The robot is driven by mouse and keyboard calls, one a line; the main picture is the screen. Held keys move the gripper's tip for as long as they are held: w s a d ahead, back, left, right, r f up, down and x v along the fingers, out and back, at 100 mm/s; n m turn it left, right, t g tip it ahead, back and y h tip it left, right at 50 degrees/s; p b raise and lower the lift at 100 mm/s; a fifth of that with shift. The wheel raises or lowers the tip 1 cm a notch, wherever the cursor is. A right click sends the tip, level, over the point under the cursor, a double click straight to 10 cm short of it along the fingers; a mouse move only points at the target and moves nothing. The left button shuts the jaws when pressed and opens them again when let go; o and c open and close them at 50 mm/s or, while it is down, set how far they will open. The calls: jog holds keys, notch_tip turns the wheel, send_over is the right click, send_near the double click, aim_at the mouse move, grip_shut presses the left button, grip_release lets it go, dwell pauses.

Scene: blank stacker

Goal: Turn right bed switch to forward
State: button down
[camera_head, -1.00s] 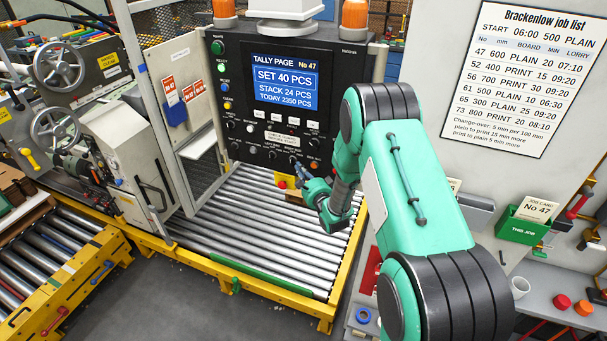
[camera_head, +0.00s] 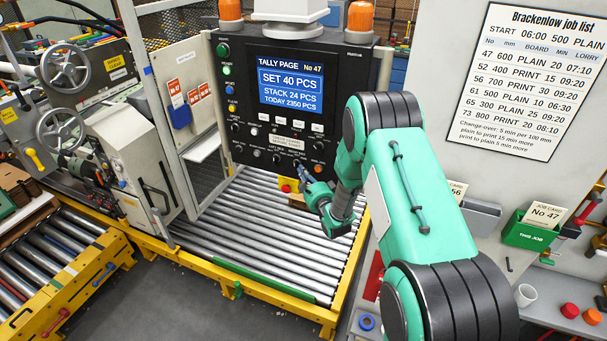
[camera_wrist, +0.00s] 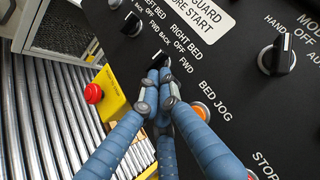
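The black control panel (camera_head: 243,100) carries a row of knobs along its lower part. The right bed switch (camera_wrist: 161,61) is a dark knob below its RIGHT BED label, with BACK, OFF and FWD around it. My gripper's blue fingers (camera_wrist: 158,76) are drawn together at this knob and cover much of it, so its pointing direction is hard to tell. In the head view my gripper (camera_head: 303,174) is at the panel's lower edge. The left bed switch (camera_wrist: 132,23) stands up and to the left of my fingers, apart from them.
An orange bed jog button (camera_wrist: 202,111) lies close right of my fingers. The mode knob (camera_wrist: 279,55) is farther right. A red stop button on a yellow box (camera_wrist: 93,93) is at left. The roller bed (camera_head: 255,232) runs below the panel.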

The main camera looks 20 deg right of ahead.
jog(key=shift+w+a+f+m+t+b, duration=0.2)
jog(key=shift+f+m+t+b, duration=0.1)
jog(key=shift+b, duration=0.65)
jog(key=m+t+b, duration=0.1)
jog(key=b, duration=0.2)
jog(key=f+m+t+h+b, duration=0.1)
jog(key=m+b, duration=0.1)
jog(key=b, duration=0.2)
jog(key=m+t+b, duration=0.1)
jog(key=b, duration=0.3)
jog(key=shift+w+a+f+m+h, duration=0.15)
jog(key=shift+w+a+m+h, duration=0.15)
jog(key=shift+w, duration=0.05)
jog(key=shift+b, duration=0.35)
jog(key=shift+w+a+f+b, duration=0.1)
jog(key=shift+a+b, duration=0.05)
jog(key=shift+b, duration=0.3)
jog(key=f+b+v, duration=0.1)
jog(key=b+v, duration=0.1)
jog(key=v, duration=0.7)
jog(key=shift+a+f, duration=0.45)
